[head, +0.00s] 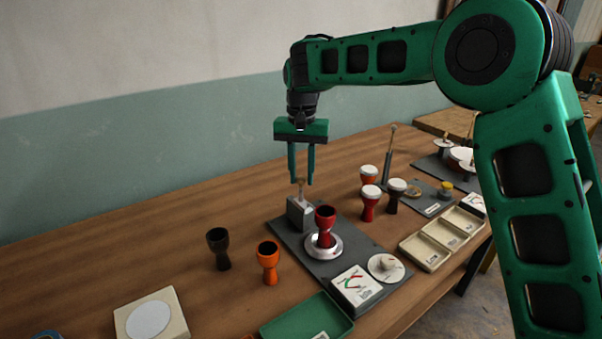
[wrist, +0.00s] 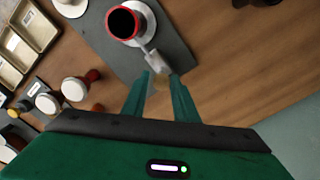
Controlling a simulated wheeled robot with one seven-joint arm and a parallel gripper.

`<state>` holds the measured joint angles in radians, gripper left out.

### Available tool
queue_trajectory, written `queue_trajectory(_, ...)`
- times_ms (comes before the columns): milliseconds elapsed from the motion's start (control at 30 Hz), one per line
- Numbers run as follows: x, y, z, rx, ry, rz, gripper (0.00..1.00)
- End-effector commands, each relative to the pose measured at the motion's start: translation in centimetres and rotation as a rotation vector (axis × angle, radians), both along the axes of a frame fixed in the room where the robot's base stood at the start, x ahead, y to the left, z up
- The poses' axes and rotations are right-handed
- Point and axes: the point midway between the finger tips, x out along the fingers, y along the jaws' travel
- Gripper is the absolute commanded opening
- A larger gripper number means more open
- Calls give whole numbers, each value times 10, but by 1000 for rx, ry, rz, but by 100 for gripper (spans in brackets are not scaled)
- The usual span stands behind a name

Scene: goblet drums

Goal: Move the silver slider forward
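The silver slider (head: 301,201) is a small pale metal piece on top of a grey block, behind the red goblet drum (head: 325,222). A small tan knob (head: 300,183) rises from it. In the wrist view the slider (wrist: 155,60) points toward the red drum (wrist: 124,23), and the knob looks blurred. My gripper (head: 301,181) is directly above the slider, pointing down, with its fingers apart. In the wrist view my gripper (wrist: 160,76) has its fingertips on either side of the knob area. I cannot tell whether either finger touches it.
The red drum stands on a round silver plate (head: 337,248) on a dark grey board (head: 287,232). Black (head: 218,250) and orange (head: 268,262) drums stand to the left. White-topped drums (head: 371,200) and a compartment tray (head: 426,252) are to the right. The back left table is clear.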

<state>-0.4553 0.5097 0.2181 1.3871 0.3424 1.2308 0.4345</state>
Motion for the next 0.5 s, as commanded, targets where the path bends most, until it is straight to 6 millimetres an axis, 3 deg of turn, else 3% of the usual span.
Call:
queue_trajectory(367,0,2,1,1,-3,2,40)
queue_trajectory(500,1,2,12,1,-5,2,40)
